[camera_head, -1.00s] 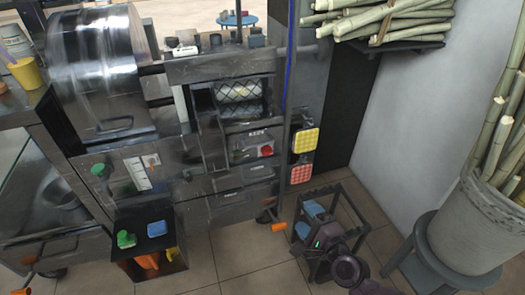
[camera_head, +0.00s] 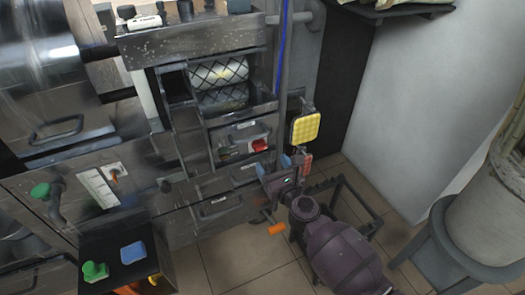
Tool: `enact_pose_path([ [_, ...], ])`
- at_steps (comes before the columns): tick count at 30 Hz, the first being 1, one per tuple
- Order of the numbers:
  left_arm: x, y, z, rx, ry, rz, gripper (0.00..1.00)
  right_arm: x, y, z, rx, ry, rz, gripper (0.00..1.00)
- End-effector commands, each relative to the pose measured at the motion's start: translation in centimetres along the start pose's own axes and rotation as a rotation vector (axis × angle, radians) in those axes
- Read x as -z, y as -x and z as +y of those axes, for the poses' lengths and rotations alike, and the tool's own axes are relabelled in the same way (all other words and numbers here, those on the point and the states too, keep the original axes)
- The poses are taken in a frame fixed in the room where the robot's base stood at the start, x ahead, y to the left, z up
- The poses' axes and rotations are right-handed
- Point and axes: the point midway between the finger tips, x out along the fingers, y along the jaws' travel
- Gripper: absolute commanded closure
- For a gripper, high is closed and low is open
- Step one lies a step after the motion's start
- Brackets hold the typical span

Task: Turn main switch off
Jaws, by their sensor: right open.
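A red switch (camera_head: 260,145) sits on a small grey panel (camera_head: 238,138) on the front of the metal press, below the wire-mesh opening. A small green part (camera_head: 224,152) is at the panel's left. My right gripper (camera_head: 273,166) is just below and to the right of the red switch, with its blue fingertips apart. It is open and looks empty. I cannot tell its exact depth from the panel, but it does not seem to touch the switch. My left gripper is not in view.
A yellow pad (camera_head: 305,128) and a partly hidden red pad (camera_head: 307,162) are right of my gripper. A vertical pipe (camera_head: 281,80) runs beside the panel. An orange-ended handle (camera_head: 277,229) sticks out below. A dark box (camera_head: 110,245) holds green and blue items.

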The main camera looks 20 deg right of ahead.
Motion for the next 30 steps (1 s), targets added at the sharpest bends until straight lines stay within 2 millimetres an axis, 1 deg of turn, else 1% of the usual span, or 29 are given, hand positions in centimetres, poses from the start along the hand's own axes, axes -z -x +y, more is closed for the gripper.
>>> enact_pose_path([
  [1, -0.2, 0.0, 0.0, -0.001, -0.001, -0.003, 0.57, 0.1, -0.9, 0.0, -0.001, 0.002, 0.0, 0.3],
  [6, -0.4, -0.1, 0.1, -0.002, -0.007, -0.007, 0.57, 0.3, -3.4, 0.0, -0.001, 0.003, 0.003, 0.3],
  [12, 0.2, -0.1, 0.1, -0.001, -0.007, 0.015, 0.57, 0.3, -5.6, 0.0, 0.0, 0.003, 0.004, 0.3],
  [18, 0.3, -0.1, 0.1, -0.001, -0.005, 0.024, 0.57, 0.2, -6.5, 0.0, 0.0, 0.003, 0.003, 0.3],
  [26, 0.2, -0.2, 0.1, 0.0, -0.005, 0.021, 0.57, 0.2, -6.6, 0.0, 0.0, 0.003, 0.002, 0.3],
  [27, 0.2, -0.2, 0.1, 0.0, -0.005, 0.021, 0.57, 0.2, -6.6, 0.0, 0.0, 0.003, 0.002, 0.33],
  [29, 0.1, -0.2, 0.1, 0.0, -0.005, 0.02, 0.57, 0.1, -6.6, 0.0, 0.0, 0.003, 0.002, 0.42],
  [30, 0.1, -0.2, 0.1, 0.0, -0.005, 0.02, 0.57, 0.1, -6.6, 0.0, 0.0, 0.003, 0.002, 0.48],
])
